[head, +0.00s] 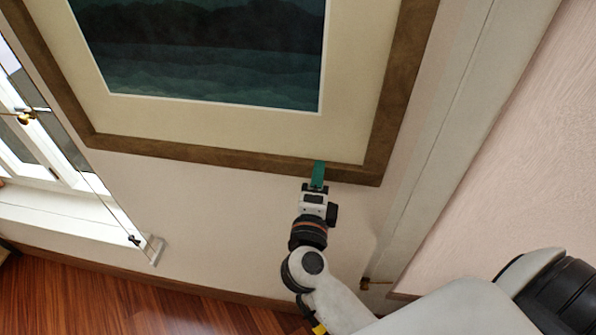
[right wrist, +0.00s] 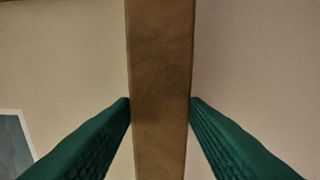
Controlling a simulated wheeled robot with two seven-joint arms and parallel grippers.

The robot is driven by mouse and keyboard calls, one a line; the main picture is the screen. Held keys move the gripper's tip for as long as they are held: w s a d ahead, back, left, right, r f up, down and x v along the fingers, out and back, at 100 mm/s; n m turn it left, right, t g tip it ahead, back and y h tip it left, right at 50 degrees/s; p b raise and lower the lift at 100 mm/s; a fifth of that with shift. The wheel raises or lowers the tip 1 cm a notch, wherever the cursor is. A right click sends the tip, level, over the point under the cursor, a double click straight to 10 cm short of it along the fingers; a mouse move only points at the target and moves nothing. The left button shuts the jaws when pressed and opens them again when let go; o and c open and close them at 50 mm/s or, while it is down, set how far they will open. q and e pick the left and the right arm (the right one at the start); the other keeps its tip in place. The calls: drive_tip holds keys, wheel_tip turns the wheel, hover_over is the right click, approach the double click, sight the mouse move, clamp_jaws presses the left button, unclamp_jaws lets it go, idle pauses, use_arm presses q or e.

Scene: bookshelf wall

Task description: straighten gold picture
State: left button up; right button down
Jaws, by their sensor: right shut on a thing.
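The gold picture (head: 240,160) hangs on the wall in the head view, with a brown-gold frame, a cream mat and a dark blue-green landscape. Its bottom edge slopes down to the right in this view, and its top is out of view. My right gripper (head: 318,170) is at the bottom rail, toward the right corner. In the right wrist view its green fingers (right wrist: 160,105) stand on both sides of the frame rail (right wrist: 160,60), shut on it. My left gripper is not in view.
A white window (head: 50,160) with a brass handle is at the left. A pale vertical trim (head: 440,150) runs right of the picture. A small brass fitting (head: 370,284) is low on the wall. The wooden floor (head: 110,300) lies below.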

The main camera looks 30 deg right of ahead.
drive_tip(key=shift+s+d+r, duration=0.15)
drive_tip(key=shift+s+d, duration=0.3)
drive_tip(key=shift+d, duration=0.1)
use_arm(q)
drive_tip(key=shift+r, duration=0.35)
use_arm(e)
drive_tip(key=shift+a, duration=0.1)
drive_tip(key=c, duration=0.8)
unclamp_jaws()
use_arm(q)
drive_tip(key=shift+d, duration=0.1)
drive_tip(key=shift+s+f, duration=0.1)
use_arm(e)
drive_tip(key=v, duration=1.2)
